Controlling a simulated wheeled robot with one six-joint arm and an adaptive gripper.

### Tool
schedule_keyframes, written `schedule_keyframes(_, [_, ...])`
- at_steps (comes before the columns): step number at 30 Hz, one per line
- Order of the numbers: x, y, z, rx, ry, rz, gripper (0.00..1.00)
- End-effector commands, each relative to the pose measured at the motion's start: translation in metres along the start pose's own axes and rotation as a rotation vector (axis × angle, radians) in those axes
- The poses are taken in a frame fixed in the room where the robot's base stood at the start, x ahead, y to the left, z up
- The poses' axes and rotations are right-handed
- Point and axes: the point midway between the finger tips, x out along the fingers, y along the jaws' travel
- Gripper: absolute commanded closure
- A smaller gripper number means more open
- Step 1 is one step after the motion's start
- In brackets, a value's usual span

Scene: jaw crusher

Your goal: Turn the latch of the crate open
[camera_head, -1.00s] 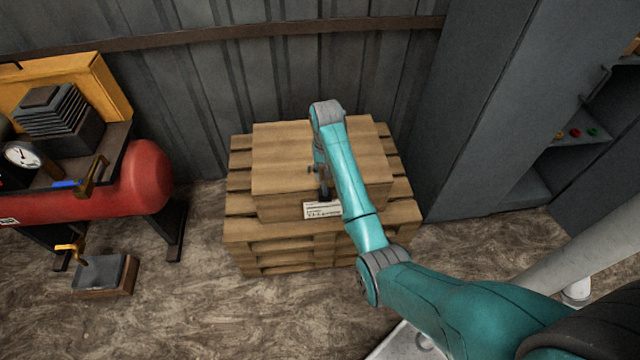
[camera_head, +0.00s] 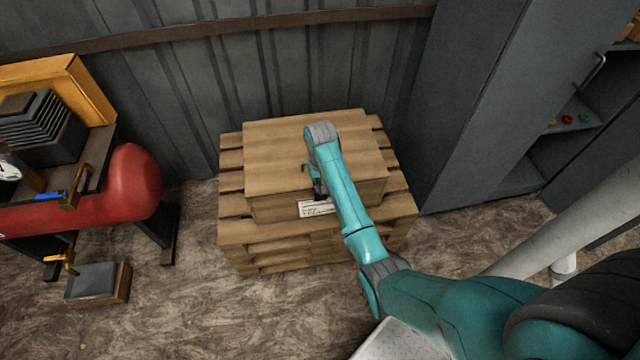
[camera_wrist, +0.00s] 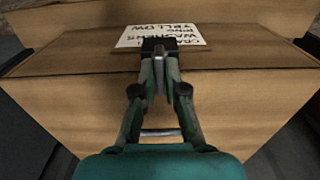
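The crate (camera_head: 275,165) is a wooden box with a flat lid and a white label (camera_head: 314,207) on its front. In the wrist view the label (camera_wrist: 160,34) is upside down, and the lid (camera_wrist: 60,95) fills the lower part. The dark latch (camera_wrist: 159,46) is at the lid's front edge, beside the label and partly hidden by my fingertips. My gripper (camera_wrist: 160,72) is at the latch, its fingers drawn together around a thin grey piece that looks like part of the latch. In the head view my gripper (camera_head: 319,188) is mostly hidden behind my wrist.
The crate rests on stacked wooden pallets (camera_head: 290,255). A red tank (camera_head: 130,185) with a motor stands at the left, a small box (camera_head: 95,284) on the floor below it. A grey cabinet (camera_head: 465,110) is close on the right; a corrugated wall (camera_head: 180,90) is behind.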

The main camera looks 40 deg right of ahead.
Motion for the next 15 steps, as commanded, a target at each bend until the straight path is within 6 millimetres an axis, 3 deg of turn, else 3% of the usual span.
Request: schedule_keyframes(15, [0.0000, 0.0000, -0.0001, -0.063, 0.000, 0.000, 1.00])
